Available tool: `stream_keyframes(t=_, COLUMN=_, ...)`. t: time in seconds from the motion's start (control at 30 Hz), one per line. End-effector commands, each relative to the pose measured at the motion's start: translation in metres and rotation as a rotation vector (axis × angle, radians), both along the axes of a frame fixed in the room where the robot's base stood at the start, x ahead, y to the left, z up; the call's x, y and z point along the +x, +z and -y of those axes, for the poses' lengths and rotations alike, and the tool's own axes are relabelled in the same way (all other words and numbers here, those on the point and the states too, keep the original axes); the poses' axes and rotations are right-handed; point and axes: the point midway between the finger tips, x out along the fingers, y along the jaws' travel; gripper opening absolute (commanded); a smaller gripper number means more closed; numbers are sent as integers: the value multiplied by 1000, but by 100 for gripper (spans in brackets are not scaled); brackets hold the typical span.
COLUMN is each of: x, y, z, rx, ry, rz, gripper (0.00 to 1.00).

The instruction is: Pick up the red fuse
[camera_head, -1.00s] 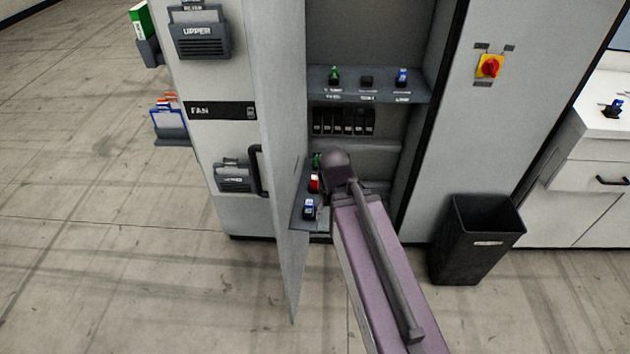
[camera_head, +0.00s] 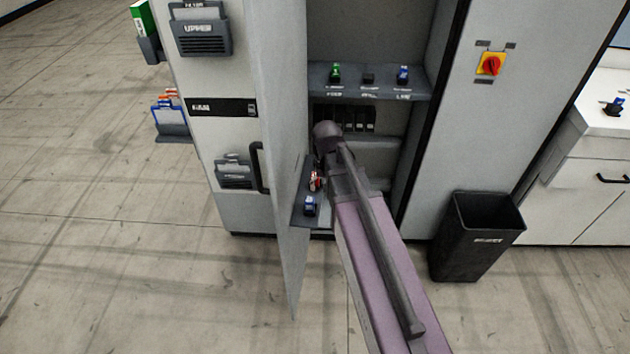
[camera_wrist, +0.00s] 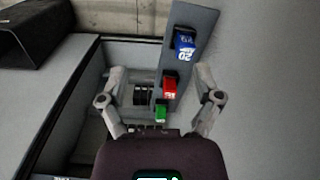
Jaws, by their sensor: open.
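The red fuse (camera_wrist: 170,88) sits on a grey shelf strip in the wrist view, between a blue fuse (camera_wrist: 184,44) and a green fuse (camera_wrist: 161,112). My gripper (camera_wrist: 160,74) is open and empty, with one finger to the left and one to the right of the red fuse in this view. I cannot tell how far above it the fingers are. In the head view the red fuse (camera_head: 314,181) shows partly beside my arm, above the blue fuse (camera_head: 310,206). The green fuse and my fingers are hidden there.
The open cabinet door (camera_head: 285,170) stands close left of the fuse strip. An upper shelf (camera_head: 350,86) holds green and blue fuses. A black bin (camera_head: 462,245) stands on the floor at right. The floor at left is clear.

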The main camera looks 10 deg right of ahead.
Motion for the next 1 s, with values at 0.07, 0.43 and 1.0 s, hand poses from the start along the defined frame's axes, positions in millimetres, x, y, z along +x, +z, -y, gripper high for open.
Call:
stream_keyframes(t=0.07, x=42, y=3, z=1, rx=0, ry=-38, rz=0, gripper=83)
stream_keyframes(t=0.43, x=154, y=9, z=7, rx=1, ry=-197, rz=0, gripper=83)
stream_keyframes(t=1.0, x=170, y=9, z=7, rx=1, ry=-228, rz=0, gripper=83)
